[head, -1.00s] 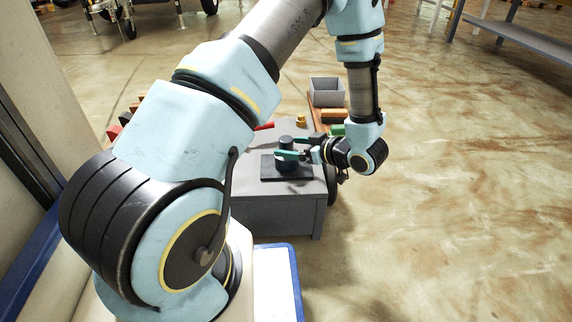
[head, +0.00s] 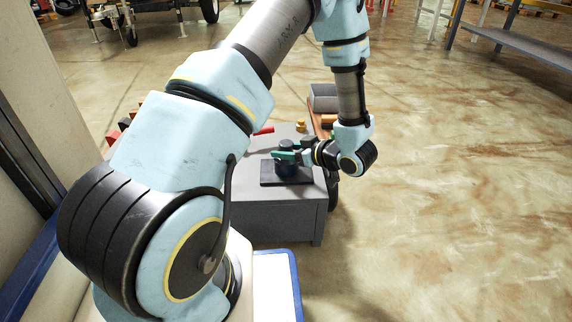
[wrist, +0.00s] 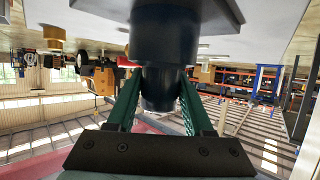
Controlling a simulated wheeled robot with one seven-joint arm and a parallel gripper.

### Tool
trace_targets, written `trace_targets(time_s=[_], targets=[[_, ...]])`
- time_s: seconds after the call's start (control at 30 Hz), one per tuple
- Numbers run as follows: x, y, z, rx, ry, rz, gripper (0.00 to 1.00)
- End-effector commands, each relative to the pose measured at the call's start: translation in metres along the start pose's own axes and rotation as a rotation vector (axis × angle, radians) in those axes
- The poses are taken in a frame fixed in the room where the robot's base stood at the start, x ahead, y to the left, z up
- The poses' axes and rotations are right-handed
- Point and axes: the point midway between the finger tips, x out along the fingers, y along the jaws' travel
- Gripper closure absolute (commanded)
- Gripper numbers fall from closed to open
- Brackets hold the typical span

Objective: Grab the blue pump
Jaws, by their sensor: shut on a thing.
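The blue pump (head: 287,166) is a dark blue upright cylinder on a black square base plate (head: 272,182), on top of a grey cabinet (head: 270,208). In the wrist view the pump (wrist: 163,45) appears upside down, wide at its body and narrower at its top part. My gripper (head: 285,156) reaches in from the right with green fingers. In the wrist view its two green fingers (wrist: 158,100) are shut on the pump's narrower upper part, one on each side. The pump still stands on the plate.
A grey bin (head: 322,98) and a small yellow part (head: 300,126) are at the back of the cabinet. A red item (head: 264,130) lies on the cabinet's far left. Open floor (head: 450,200) is to the right.

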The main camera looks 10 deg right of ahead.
Motion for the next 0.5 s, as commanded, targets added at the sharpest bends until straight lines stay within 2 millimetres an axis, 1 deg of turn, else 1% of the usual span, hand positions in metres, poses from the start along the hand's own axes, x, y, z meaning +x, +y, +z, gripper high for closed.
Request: trace_targets(time_s=[0.03,0.23,0.27,0.5], targets=[[-0.0001,-0.0003,0.0002,0.001,0.000,-0.001,0.76],[-0.0001,-0.0005,0.0003,0.001,0.000,-0.001,0.99],[-0.0001,-0.0005,0.0003,0.001,0.000,-0.001,1.00],[-0.0001,-0.0006,0.0005,0.001,-0.001,-0.001,1.00]])
